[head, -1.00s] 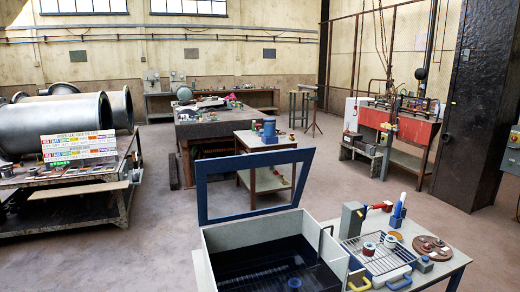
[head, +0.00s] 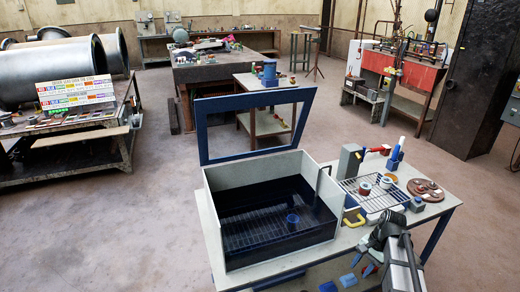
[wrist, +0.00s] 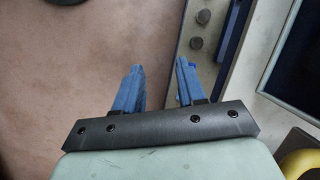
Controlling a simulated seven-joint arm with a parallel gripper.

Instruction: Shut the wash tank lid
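The wash tank (head: 213,232) is a pale open-topped box with a dark blue inside, standing on the left of the workbench in the head view. Its lid (head: 203,132), a blue frame with a clear-looking middle, stands raised at the tank's back edge, leaning slightly back. A small blue cup-like part (head: 292,222) is inside the tank. My gripper (wrist: 160,66) is open and empty in the wrist view, its two blue fingers apart above the floor. In the head view my arm is low at the right, in front of the bench and apart from the lid.
A second bench (head: 243,83) stands behind the lid. Floor left of the tank is clear.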

